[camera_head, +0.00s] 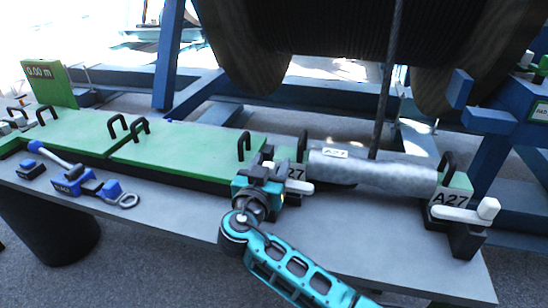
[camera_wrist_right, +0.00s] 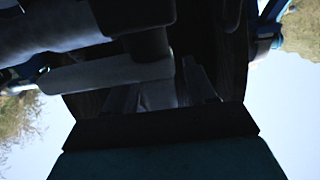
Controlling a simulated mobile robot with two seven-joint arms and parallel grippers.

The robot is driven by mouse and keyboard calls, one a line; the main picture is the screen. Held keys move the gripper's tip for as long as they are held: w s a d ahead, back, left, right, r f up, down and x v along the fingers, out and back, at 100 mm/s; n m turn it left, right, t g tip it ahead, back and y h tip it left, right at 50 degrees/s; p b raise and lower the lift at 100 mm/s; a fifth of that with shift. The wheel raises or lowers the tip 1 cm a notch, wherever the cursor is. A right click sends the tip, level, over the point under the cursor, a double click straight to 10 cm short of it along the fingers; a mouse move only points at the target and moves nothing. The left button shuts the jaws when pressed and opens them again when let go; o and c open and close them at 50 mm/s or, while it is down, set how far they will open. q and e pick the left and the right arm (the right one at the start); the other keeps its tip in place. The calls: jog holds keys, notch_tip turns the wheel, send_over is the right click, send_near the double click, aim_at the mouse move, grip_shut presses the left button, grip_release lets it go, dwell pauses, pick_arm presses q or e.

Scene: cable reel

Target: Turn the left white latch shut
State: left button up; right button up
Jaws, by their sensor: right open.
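The left white latch (camera_head: 300,187) sits at the left end of the grey cylinder (camera_head: 372,171), by a block marked 27. It points to the right, its left part hidden behind my right gripper. My right gripper (camera_head: 268,172), on the teal arm, is open right at this latch; contact cannot be told. In the right wrist view a pale bar, apparently the latch (camera_wrist_right: 100,74), runs in from the left to the dark fingers (camera_wrist_right: 168,92). The right white latch (camera_head: 466,212) lies sideways on the A27 block. My left gripper is out of view.
Green covers (camera_head: 180,152) with black handles run along the grey bench (camera_head: 335,225). A blue tool (camera_head: 85,186) lies at the left on the bench. A cable (camera_head: 387,80) comes down from the large reel (camera_head: 320,30) behind. The bench front is mostly bare.

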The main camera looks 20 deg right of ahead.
jog(key=shift+w, duration=0.1)
dwell(0.3)
grip_shut()
dwell(0.4)
